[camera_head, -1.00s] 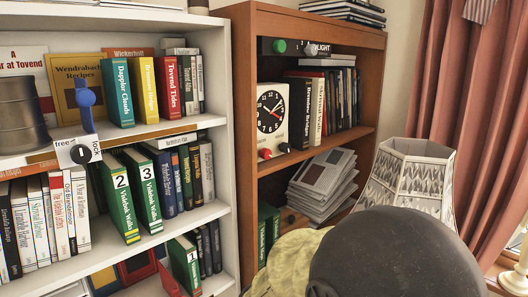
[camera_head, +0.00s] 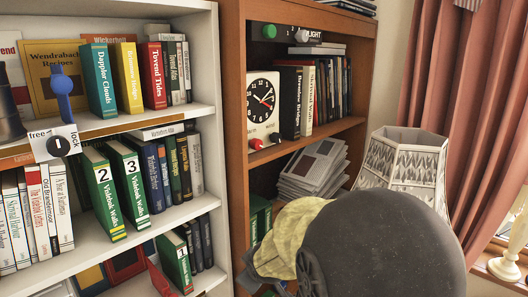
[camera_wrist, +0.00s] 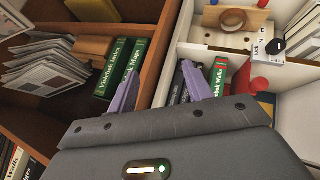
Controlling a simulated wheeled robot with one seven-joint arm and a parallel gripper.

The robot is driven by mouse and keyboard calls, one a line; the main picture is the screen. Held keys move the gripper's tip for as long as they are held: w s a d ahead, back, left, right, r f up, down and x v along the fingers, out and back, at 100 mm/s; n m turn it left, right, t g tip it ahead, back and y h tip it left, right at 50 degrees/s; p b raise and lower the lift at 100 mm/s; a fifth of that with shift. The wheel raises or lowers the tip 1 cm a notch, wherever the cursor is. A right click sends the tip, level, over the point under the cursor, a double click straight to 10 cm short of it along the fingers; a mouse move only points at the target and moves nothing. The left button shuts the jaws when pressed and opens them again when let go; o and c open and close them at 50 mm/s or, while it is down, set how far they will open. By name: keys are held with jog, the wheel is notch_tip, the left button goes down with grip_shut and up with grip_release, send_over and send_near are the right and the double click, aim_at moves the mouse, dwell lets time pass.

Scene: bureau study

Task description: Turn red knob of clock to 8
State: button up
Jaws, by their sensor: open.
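The clock (camera_head: 262,104) has a white case and a round black dial with white marks and red hands. It stands on the middle shelf of the brown bookcase. I cannot read what the red knob is set to. In the wrist view my gripper (camera_wrist: 160,88) has two purple fingers spread apart with nothing between them, in front of low shelves. The clock cannot be made out there. The head view does not show the fingers.
Dark books (camera_head: 310,98) stand right of the clock. Below lies a magazine stack (camera_head: 312,168), with a patterned lampshade (camera_head: 405,165) to its right. The white bookcase (camera_head: 185,222) with books and a free/lock dial (camera_head: 57,146) is at left. A red curtain (camera_head: 462,110) hangs at right.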

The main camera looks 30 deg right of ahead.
jog(key=w+d+r+n+t+h+b, duration=0.1)
jog(key=w+d+r+n+t, duration=0.3)
jog(key=w+d+r+n, duration=0.3)
jog(key=n+t+y+b, duration=0.35)
jog(key=n+t, duration=0.35)
jog(key=n, duration=1.1)
send_near(260, 145)
jog(key=s+d, duration=0.2)
jog(key=d, duration=0.4)
jog(key=s+n+g+y, duration=0.2)
jog(key=s+n+y, duration=0.3)
jog(key=n, duration=0.5)
jog(key=shift+s+r+n+b, duration=0.3)
jog(key=shift+s+r+b, duration=0.15)
jog(key=shift+s, duration=0.2)
jog(key=shift+y, duration=0.25)
jog(key=p+x, duration=0.8)
jog(key=x, duration=0.9)
jog(key=shift+w+f, duration=0.1)
jog(key=shift+w, duration=0.2)
